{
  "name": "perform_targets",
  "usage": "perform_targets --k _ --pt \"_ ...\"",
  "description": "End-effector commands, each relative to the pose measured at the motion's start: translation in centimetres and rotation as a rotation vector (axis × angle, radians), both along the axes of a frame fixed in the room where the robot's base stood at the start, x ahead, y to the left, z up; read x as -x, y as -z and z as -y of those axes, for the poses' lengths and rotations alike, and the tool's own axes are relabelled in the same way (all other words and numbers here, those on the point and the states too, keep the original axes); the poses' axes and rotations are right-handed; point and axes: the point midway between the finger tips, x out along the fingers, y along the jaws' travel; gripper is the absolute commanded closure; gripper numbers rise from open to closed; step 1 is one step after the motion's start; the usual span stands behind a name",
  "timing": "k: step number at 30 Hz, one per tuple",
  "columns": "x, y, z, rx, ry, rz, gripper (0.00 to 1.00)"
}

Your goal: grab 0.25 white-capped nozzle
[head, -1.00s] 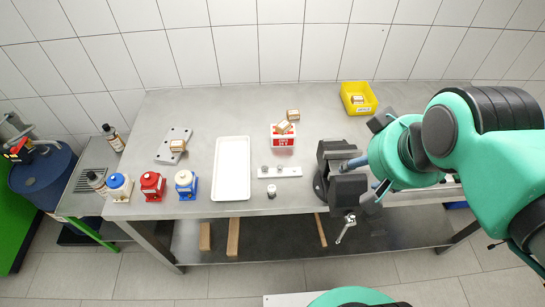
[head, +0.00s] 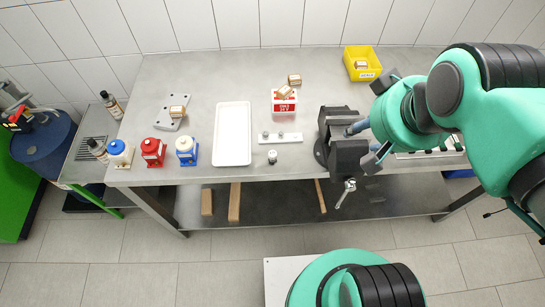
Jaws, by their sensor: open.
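A small nozzle-like part with a pale top and dark base (head: 272,157) stands alone on the bench, in front of a white holder strip (head: 280,138) that bears several small grey parts. Which of these is the 0.25 nozzle is too small to read. My gripper (head: 376,121) is open, its two dark finger pads spread apart beside the right side of a dark bench vise (head: 340,145). It is well to the right of the holder. Nothing is seen held, though a bluish part (head: 357,127) at the vise lies between the fingers in the picture.
A white tray (head: 233,105) lies left of the holder. A red-and-white box (head: 284,107) with small cartons stands behind it. A yellow bin (head: 362,51) is at the back right. Blue and red capped bottles (head: 153,150) stand at the left. The vise handle sticks out over the front edge.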

Motion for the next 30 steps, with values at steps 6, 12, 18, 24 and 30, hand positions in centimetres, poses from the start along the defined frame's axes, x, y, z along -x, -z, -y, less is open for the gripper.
perform_targets --k 6,12,18,24,30 --pt "-0.2 0.1 -0.1 -0.002 -0.001 -0.005 0.55" --pt "-1.6 0.6 -0.8 -0.011 -0.003 -0.036 0.55" --pt "-4.5 1.9 -2.4 -0.029 -0.002 -0.097 0.55" --pt "-7.9 4.1 -4.8 -0.044 0.001 -0.172 0.55" --pt "-11.1 7.2 -7.6 -0.05 0.007 -0.252 0.55"
